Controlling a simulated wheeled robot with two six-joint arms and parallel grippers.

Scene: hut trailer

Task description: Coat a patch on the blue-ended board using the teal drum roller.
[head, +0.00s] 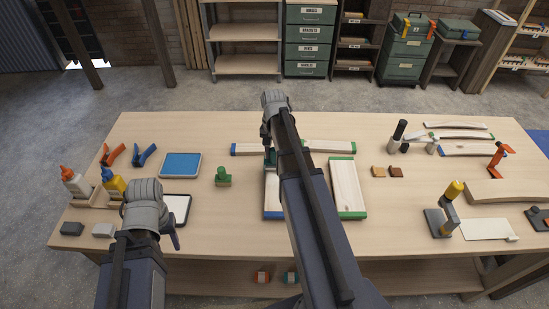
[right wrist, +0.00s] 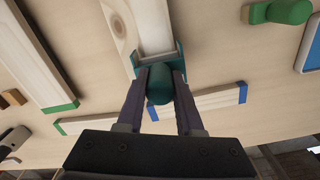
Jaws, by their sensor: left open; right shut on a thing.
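The wide blue-ended board (head: 272,199) lies mid-table, partly behind my right arm. Its pale face shows in the right wrist view (right wrist: 154,22). The teal drum roller (head: 270,158) is at the board's far end. My right gripper (right wrist: 160,76) is shut on the roller's teal handle, and the roller's teal frame (right wrist: 140,63) spans the board's end. I cannot tell whether the drum touches the wood. No coated patch shows on the visible wood. My left gripper (head: 174,236) is open and empty at the table's left front, over a dark-edged white tray (head: 187,203); its fingertips are mostly hidden.
A green-ended wide board (head: 347,190) lies to the right. Narrow blue-ended (head: 246,149) and green-ended (head: 330,147) boards lie behind. A green-handled tool (head: 223,177) and blue pad (head: 180,165) sit left. Glue bottles (head: 113,184) stand far left. Clamps and other boards occupy the right.

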